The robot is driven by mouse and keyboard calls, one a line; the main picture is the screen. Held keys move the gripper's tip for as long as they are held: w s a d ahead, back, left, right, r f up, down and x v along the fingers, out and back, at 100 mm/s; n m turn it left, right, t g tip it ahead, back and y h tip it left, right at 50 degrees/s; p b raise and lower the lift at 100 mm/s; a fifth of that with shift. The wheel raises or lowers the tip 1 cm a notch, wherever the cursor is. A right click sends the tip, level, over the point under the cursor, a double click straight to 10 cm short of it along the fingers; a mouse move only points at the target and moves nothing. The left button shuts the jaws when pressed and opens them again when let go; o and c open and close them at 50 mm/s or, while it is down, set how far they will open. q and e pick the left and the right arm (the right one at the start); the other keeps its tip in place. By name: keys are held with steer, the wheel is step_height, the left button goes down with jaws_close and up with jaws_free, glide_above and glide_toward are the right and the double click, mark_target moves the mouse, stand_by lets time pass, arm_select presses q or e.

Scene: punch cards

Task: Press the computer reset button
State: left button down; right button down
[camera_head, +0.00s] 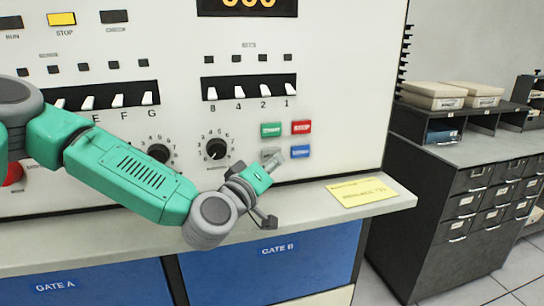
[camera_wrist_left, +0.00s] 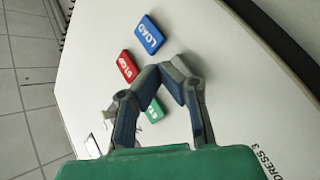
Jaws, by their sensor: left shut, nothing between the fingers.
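My left gripper (camera_head: 275,158) is shut and empty, its tips in front of the button cluster on the white panel. In the left wrist view its fingers (camera_wrist_left: 170,68) meet at their tips. The grey button (camera_head: 268,152) is partly hidden beside the fingertips; its label cannot be read, and I cannot tell whether they touch it. Around it are the green START button (camera_head: 271,130), the red STOP button (camera_head: 302,127) and the blue LOAD button (camera_head: 301,152). The wrist view also shows the LOAD button (camera_wrist_left: 149,35), the STOP button (camera_wrist_left: 126,67) and part of the green button (camera_wrist_left: 153,111).
A ledge (camera_head: 300,203) with a yellow note (camera_head: 362,191) juts out below the panel. Black rotary knobs (camera_head: 215,150) and rows of switches (camera_head: 250,89) are left of and above the buttons. A dark cabinet (camera_head: 440,190) stands at right, with floor between.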

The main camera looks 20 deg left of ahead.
arm_select(q)
steer(key=shift+s+d, duration=0.7)
steer(key=shift+s, duration=0.35)
steer(key=shift+s+d, duration=0.7)
steer(key=shift+s, duration=0.35)
